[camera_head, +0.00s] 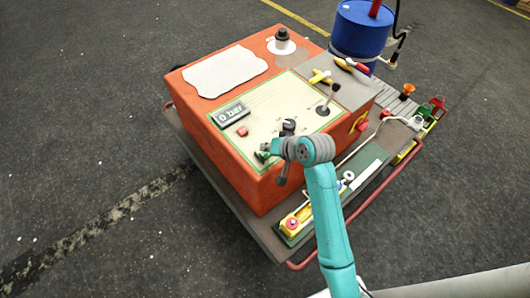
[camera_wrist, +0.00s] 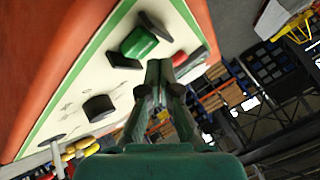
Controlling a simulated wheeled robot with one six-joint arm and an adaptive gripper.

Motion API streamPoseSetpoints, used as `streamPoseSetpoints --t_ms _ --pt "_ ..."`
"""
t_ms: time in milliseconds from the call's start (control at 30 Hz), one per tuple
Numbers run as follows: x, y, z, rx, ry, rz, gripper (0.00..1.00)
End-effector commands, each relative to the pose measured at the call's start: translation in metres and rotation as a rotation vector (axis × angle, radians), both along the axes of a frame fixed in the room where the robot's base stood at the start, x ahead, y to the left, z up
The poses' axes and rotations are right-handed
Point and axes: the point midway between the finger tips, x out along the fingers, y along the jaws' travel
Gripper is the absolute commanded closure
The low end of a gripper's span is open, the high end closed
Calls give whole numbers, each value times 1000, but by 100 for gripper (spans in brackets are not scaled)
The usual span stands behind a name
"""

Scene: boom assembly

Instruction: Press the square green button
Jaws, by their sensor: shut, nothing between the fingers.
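The square green button (camera_wrist: 140,42) sits on a dark base on the cream control panel (camera_wrist: 75,90) in the wrist view. My gripper (camera_wrist: 158,66) is shut and empty, its tips just below and right of the button in that view. I cannot tell whether the tips touch the panel, and a gap shows between them and the button. In the head view my gripper (camera_head: 265,151) is over the front edge of the panel (camera_head: 262,112) on the orange box. The green button cannot be made out clearly there.
A red button (camera_wrist: 179,58) is right of my fingertips, and a black knob (camera_wrist: 99,108) is lower left. A "0 bar" display (camera_head: 231,114), a lever (camera_head: 326,101) and loose tools (camera_head: 321,76) are on the box. A blue barrel (camera_head: 358,35) stands behind.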

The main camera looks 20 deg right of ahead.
Motion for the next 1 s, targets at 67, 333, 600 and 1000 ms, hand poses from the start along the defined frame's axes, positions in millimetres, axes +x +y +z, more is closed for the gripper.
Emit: streamPoseSetpoints --t_ms 67,333,600,1000 --pt "0 0 0 0 0 0 100" --pt "0 0 0 0 0 0 100" --pt "0 0 0 0 0 0 100" --pt "0 0 -7 0 0 0 100"
